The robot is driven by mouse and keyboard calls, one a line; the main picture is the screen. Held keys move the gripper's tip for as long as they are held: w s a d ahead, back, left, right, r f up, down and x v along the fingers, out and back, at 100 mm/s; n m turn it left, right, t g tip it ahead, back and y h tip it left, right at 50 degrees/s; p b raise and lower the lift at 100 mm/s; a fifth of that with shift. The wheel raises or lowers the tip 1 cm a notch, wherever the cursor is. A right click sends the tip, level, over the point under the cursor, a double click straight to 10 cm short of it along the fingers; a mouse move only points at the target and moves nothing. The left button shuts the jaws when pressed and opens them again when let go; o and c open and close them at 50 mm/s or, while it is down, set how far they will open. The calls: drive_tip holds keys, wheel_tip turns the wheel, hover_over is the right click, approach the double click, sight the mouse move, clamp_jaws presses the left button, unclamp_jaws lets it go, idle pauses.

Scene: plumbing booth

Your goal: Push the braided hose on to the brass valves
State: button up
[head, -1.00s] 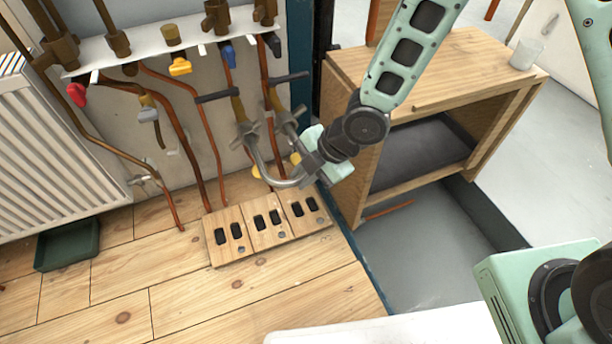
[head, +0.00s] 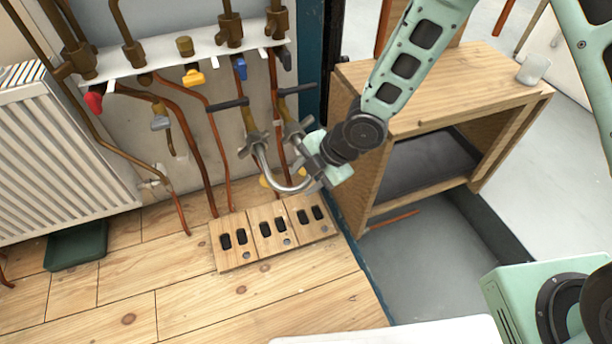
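The braided hose (head: 272,182) is a silver U-shape hanging below the brass valves, with its bend at the bottom. Its two ends carry grey winged nuts and point up. The left brass valve (head: 247,118) and the right brass valve (head: 284,106) have dark lever handles and come down from the pipes. The hose ends meet or overlap the valves' lower ends in the head view; I cannot tell how far on they are. My gripper (head: 310,166) comes from the right and is closed around the hose's right side. Its fingertips are partly hidden.
A wooden block with black slots (head: 268,258) lies on the floor below the hose. Copper pipes (head: 188,140) run down the wall at left, near a white radiator (head: 60,150). A wooden cabinet (head: 440,90) stands close behind my arm at right. A green tray (head: 76,246) lies at left.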

drive_tip(key=p+v, duration=0.9)
drive_tip(key=v, duration=0.8)
drive_tip(key=shift+r, duration=0.2)
drive_tip(key=s+d+r+m+g+h, duration=0.15)
drive_tip(key=s+r+m+h, duration=0.35)
drive_tip(key=s+r+m, duration=1.2)
wheel_tip(320, 180, up, 29)
drive_tip(key=s+m+p, duration=0.1)
drive_tip(key=p, duration=2.9)
drive_tip(key=shift+s+d+f, duration=0.2)
drive_tip(key=shift+s+d, duration=0.05)
drive_tip(key=shift+d, duration=0.15)
